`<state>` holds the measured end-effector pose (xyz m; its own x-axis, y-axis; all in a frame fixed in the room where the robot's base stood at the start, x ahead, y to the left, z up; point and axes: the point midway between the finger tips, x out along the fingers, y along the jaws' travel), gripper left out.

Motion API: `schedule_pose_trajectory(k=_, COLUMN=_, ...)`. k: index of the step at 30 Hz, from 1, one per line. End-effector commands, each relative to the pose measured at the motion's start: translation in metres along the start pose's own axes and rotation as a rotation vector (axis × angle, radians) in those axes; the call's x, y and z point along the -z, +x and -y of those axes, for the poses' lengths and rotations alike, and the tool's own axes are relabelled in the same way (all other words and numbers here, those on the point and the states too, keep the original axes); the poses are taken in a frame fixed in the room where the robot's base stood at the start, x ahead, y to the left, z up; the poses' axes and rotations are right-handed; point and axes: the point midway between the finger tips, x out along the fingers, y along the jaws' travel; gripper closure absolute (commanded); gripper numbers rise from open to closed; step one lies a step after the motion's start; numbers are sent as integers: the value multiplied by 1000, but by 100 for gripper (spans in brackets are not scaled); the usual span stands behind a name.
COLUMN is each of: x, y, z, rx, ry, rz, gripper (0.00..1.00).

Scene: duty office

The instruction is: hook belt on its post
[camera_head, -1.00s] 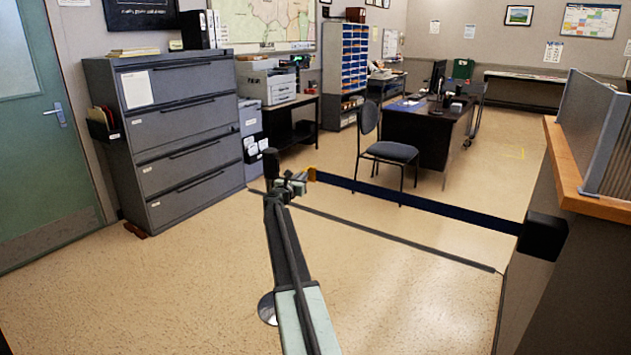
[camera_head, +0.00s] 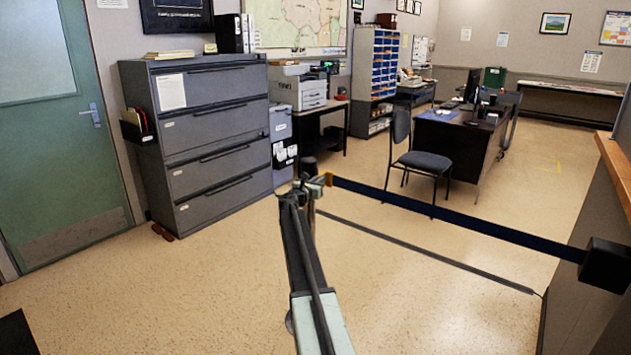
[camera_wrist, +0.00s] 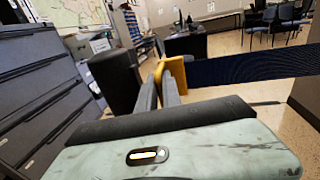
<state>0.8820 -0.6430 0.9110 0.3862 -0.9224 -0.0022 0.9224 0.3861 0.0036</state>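The dark blue belt (camera_head: 450,216) stretches from a black housing (camera_head: 606,266) on the counter side at right to a yellow end piece (camera_head: 328,180). My gripper (camera_head: 318,183) is shut on that end piece, which also shows at the fingertips in the wrist view (camera_wrist: 180,71). The dark post (camera_head: 308,164) shows its top just behind and left of my gripper; in the wrist view it is a thick dark cylinder (camera_wrist: 116,82) left of the fingers. My arm hides most of its lower part. I cannot tell whether the end piece touches the post.
A grey filing cabinet (camera_head: 200,135) stands at left beside a green door (camera_head: 60,130). A chair (camera_head: 422,160) and a desk (camera_head: 460,140) stand beyond the belt. A wood-topped counter (camera_head: 615,160) is at right. Open floor lies in front at left.

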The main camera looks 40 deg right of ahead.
Motion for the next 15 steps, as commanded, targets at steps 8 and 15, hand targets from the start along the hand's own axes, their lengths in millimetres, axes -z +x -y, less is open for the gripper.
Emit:
schedule_pose_trajectory(k=8, x=-3, y=-1, z=-6, rx=-5, ry=-8, rz=6, gripper=69)
schedule_pose_trajectory(k=15, x=-2, y=-6, z=-13, rx=-14, ry=-8, rz=6, gripper=69)
